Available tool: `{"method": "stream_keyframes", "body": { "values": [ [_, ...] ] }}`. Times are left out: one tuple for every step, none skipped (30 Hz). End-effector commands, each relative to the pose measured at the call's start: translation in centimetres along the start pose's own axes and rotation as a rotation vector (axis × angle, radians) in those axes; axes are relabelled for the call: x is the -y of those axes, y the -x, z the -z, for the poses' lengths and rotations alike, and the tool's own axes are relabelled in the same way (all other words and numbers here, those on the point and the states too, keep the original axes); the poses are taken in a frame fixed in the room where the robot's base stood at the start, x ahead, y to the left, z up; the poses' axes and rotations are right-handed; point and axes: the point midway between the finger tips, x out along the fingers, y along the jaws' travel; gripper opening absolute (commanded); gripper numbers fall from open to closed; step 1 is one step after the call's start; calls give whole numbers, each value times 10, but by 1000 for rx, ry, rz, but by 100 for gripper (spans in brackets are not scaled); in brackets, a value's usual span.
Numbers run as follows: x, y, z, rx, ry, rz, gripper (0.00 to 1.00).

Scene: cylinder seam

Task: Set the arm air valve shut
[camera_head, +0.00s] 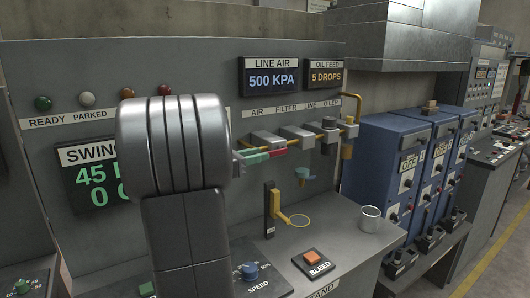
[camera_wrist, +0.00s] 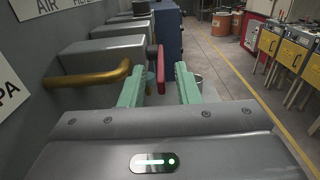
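My gripper (camera_wrist: 160,82) is open, with pale green fingers spread apart in the wrist view. A red lever (camera_wrist: 161,70) shows in the gap between them, nearer the left finger; I cannot tell whether they touch it. In the head view the fingers (camera_head: 250,157) are just left of the red lever (camera_head: 277,152), below the grey block (camera_head: 267,139) under the AIR label. Whether this lever is the arm air valve I cannot read. The line air display (camera_head: 272,77) reads 500 KPA. My arm hides part of the panel.
A brass pipe (camera_wrist: 90,78) is close left of my gripper, with grey blocks (camera_wrist: 105,50) beyond it. Blue cabinets (camera_head: 385,150) stand to the right.

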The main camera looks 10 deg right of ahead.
Motion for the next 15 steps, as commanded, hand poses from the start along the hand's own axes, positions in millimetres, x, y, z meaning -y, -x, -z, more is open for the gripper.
{"method": "stream_keyframes", "body": {
  "values": [
    [1, -8, -1, 0, 0, 4, 29],
    [1, -12, -1, 1, 0, 3, 29],
    [0, -17, -1, 1, 0, 3, 29],
    [0, -20, -1, 0, 0, 2, 29],
    [0, -22, -1, 0, 0, 2, 29],
    [0, -25, 0, 0, 0, 2, 29],
    [0, -27, 0, 0, 1, 2, 29],
    [0, -29, 0, 0, 1, 1, 29],
    [0, -30, 0, 0, 1, 0, 29],
    [0, -31, 0, 0, 1, 0, 29],
    [0, -31, 0, 0, 1, -1, 29],
    [0, -32, 0, 0, 1, -1, 29],
    [0, -32, 0, 0, 1, -1, 29],
    [0, -32, 0, 0, 1, -1, 29],
    [0, -32, 0, 0, 1, -1, 29]
  ]
}}
